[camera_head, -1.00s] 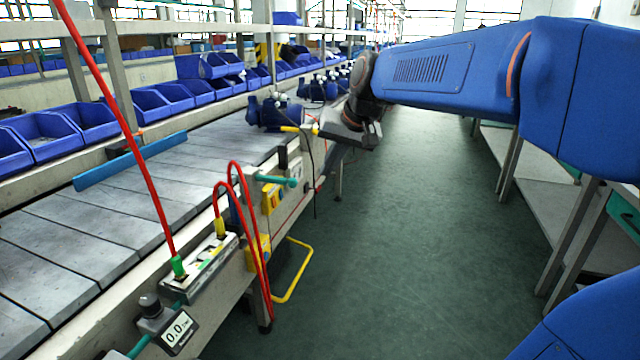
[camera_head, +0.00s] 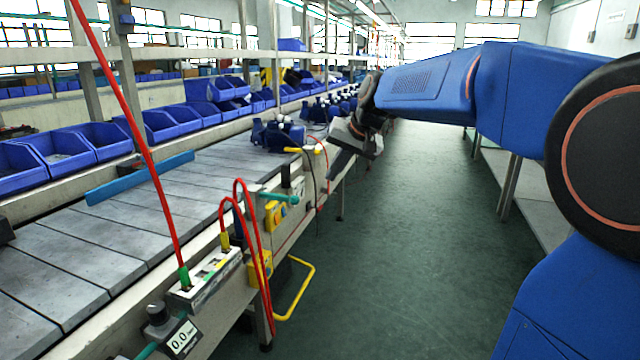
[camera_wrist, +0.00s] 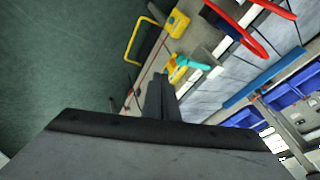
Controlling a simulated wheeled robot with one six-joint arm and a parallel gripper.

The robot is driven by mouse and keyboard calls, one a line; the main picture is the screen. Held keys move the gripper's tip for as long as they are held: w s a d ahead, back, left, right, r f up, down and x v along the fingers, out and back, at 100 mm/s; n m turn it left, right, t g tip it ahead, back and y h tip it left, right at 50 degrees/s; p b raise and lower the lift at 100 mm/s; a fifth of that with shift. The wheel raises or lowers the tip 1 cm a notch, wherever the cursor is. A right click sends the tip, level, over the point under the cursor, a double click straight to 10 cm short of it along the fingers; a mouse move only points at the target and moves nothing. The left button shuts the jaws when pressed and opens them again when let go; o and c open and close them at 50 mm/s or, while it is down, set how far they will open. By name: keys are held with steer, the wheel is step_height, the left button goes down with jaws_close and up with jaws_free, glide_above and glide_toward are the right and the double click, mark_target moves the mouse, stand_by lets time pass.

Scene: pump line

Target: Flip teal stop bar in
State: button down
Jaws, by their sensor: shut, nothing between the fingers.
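A short teal bar (camera_head: 280,198) is on the aisle-side rail of the conveyor, by a yellow block. In the wrist view my gripper (camera_wrist: 160,88) is shut and empty. Whether the fingertips are level with the bar cannot be told.
Red cables (camera_head: 262,250) loop up beside the rail. A yellow hoop (camera_head: 300,290) juts into the aisle. Blue pumps (camera_head: 278,134) stand farther along the belt. The green aisle floor (camera_head: 400,240) is clear.

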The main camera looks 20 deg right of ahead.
mark_target(275, 195)
steer(key=w+a+f, duration=0.6)
steer(key=f, duration=0.2)
steer(key=shift+w+f, duration=0.15)
steer(key=shift+f, duration=0.1)
steer(key=w+a, duration=0.4)
steer(key=a, duration=0.1)
steer(key=w+a, duration=0.2)
steer(key=a, duration=0.1)
steer(key=shift+w+a, duration=0.1)
steer(key=shift+a, duration=0.1)
steer(key=shift+r, duration=0.1)
